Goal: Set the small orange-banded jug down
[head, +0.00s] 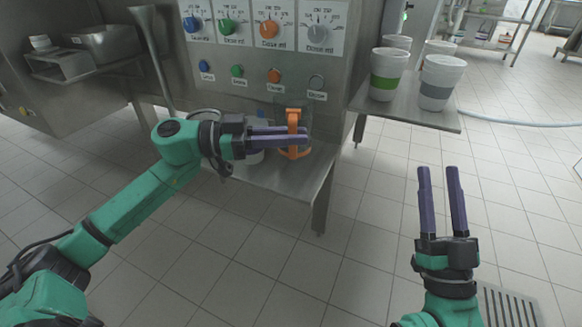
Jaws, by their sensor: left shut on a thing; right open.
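The small orange-banded jug (296,143) is at the front of the filling machine, over the right part of its metal shelf (290,180). My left gripper (303,137) reaches in from the left and is shut on the jug at its orange part. The gripper hides part of the jug. The jug looks upright and its base is close to the shelf; I cannot tell whether it touches. My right gripper (438,172) is open and empty, pointing up over the floor at the right.
The machine front has coloured dose dials and a row of buttons (274,76) above the jug. A side shelf (408,110) at the right bears several white cups, including a green-banded cup (386,78) and a grey-banded cup (437,86). A whitish vessel stands partly hidden behind my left gripper.

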